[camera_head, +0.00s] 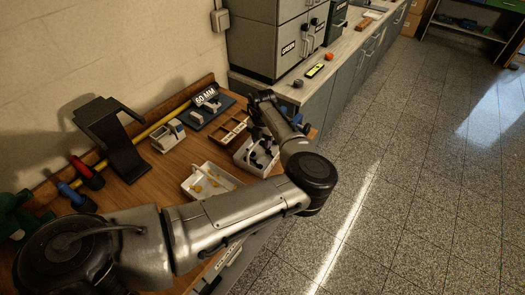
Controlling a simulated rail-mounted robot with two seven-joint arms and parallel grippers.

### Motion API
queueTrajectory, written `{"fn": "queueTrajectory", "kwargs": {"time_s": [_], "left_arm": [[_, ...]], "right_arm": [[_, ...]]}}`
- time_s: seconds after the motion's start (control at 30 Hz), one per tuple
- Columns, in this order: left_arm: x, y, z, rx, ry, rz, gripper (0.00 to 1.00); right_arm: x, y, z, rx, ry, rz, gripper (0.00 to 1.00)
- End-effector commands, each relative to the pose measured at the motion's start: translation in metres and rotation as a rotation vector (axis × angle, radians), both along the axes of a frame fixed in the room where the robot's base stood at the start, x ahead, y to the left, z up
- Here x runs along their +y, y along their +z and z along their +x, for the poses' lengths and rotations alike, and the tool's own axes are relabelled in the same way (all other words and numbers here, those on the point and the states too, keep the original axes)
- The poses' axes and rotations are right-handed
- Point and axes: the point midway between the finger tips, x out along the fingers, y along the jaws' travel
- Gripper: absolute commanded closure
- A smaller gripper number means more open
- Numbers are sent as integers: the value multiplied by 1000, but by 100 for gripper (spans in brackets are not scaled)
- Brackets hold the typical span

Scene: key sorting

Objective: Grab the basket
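Two pale, open, basket-like containers stand on the wooden workbench. The nearer white basket (190,187) holds a few small yellow things. The farther basket (243,163) holds several dark things and is partly hidden behind my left arm. My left arm reaches across the bench front and folds back, with its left gripper (260,98) small and dark above the bench's far right part, beyond the farther basket. I see nothing clearly held in it, and its finger opening is too small to tell. My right gripper is not in view.
Grey cabinets (268,45) stand behind. Open floor (430,180) lies to the right.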

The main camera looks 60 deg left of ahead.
Motion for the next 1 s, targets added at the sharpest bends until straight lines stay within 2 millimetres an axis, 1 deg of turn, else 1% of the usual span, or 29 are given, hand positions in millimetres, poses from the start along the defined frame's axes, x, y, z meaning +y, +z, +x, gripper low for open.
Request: {"fn": "queueTrajectory", "kwargs": {"time_s": [0.13,0.53,1.0], "left_arm": [[0,0,0,0,0,0,61],[0,0,0,0,0,0,100],[0,1,0,-1,0,0,100]], "right_arm": [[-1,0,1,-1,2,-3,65],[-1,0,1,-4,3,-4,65],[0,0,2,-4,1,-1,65]]}}
